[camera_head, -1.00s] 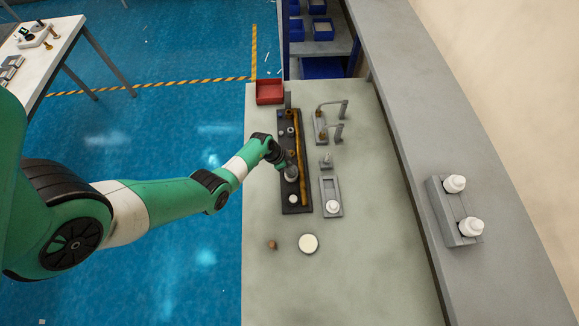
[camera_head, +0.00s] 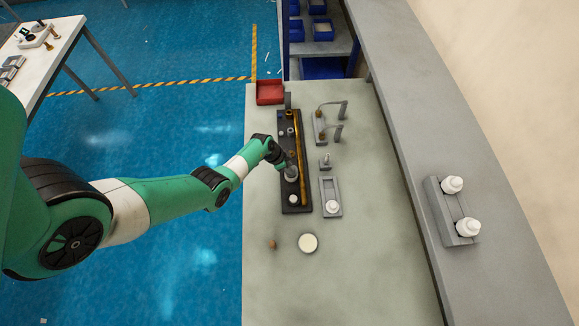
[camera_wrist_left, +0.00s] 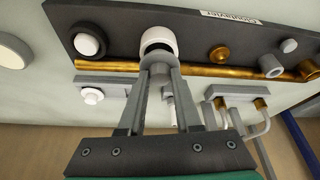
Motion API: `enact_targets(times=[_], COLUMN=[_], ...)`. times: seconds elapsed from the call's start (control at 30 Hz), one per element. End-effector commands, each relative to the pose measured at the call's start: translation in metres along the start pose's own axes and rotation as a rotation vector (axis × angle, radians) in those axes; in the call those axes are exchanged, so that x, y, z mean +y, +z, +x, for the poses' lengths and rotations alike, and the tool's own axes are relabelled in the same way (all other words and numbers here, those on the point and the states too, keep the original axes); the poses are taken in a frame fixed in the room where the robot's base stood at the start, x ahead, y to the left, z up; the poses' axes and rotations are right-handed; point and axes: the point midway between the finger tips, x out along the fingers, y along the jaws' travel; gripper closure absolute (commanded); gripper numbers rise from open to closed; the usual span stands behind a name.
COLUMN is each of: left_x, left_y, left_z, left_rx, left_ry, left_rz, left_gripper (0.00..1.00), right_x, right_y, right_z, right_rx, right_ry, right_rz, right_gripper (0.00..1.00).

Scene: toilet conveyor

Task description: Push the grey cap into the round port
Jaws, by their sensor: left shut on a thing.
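My left gripper (camera_wrist_left: 158,72) is shut on a small grey piece, apparently the grey cap (camera_wrist_left: 158,67), between its fingertips. The fingertips are at a whitish round cylinder (camera_wrist_left: 157,38) with a dark opening, on the black panel (camera_wrist_left: 190,20). I cannot tell whether this is the round port or how deep the cap sits in it. In the head view the left gripper (camera_head: 286,163) is over the middle of the black panel (camera_head: 294,208), next to a light grey cylinder (camera_head: 291,173). My right gripper is in neither view.
A brass pipe (camera_head: 300,150) runs along the panel. A white knob (camera_head: 294,199) sits at its near end. To the right stand a grey tray (camera_head: 325,185), a small bracket (camera_head: 324,163) and grey taps (camera_head: 331,104). A red bin (camera_head: 270,92) is behind.

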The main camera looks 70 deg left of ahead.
Motion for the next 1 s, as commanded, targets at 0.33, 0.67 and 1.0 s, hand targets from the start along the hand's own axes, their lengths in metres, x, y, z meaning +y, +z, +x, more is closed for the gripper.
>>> enact_targets(times=[0.33, 0.67, 1.0], left_x=[0.0000, 0.0001, 0.0000], left_y=[-0.0001, 0.0002, 0.0025], left_z=[-0.0003, 0.0003, 0.0058], left_rx=[0.000, 0.000, 0.000], left_ry=[0.000, 0.000, 0.000], left_rz=[-0.001, -0.001, -0.001], left_gripper=[1.00, 1.00, 1.00], right_x=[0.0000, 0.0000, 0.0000], right_y=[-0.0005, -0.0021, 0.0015], right_z=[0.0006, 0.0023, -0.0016], right_rx=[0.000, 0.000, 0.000], right_ry=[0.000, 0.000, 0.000], right_rz=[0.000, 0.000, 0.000], right_gripper=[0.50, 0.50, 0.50])
